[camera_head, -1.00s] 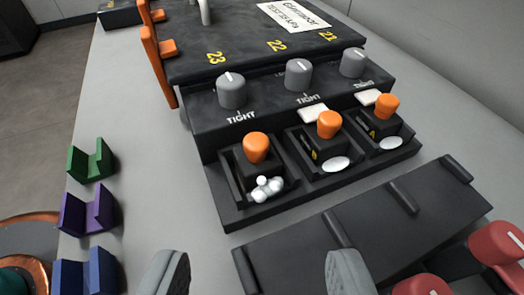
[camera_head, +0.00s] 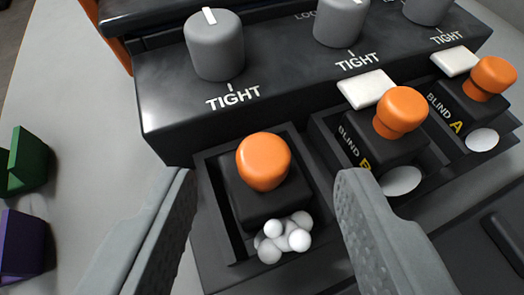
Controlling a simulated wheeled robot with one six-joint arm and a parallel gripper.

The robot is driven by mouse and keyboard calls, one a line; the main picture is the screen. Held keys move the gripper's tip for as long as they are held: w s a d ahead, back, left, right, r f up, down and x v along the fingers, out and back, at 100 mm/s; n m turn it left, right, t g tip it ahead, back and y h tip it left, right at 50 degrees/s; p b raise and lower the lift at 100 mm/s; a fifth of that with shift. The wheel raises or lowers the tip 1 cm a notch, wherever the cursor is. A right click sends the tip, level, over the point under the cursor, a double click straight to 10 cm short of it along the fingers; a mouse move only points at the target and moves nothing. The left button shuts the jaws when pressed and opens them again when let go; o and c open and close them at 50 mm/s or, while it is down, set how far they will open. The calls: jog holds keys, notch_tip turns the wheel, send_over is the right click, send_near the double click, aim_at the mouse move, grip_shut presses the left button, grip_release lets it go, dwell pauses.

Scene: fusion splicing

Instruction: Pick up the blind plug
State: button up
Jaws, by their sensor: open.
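A black blind plug with an orange knob (camera_head: 263,162) sits in the left bay of the black tray (camera_head: 213,268), with a cluster of small white balls (camera_head: 284,238) at its front. Two similar plugs stand to its right: one marked BLIND with a partly hidden yellow letter (camera_head: 400,112), and one marked BLIND A (camera_head: 492,78). Each of these has a white oval in front. My gripper (camera_head: 262,205) is open, its grey fingers on either side of the left plug in the picture. No contact shows, and the gap to the plug is hard to judge.
The black housing (camera_head: 165,125) with grey knobs (camera_head: 215,45) marked TIGHT rises close behind the tray. White pads (camera_head: 367,89) lie behind the two right plugs. Green (camera_head: 27,160) and purple (camera_head: 20,248) holders stand at left on the grey bench (camera_head: 95,150).

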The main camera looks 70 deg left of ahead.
aim_at(265, 155)
jog(key=x, duration=0.3)
jog(key=shift+a, duration=0.15)
grip_shut()
notch_tip(265, 155, up, 10)
dwell(0.6)
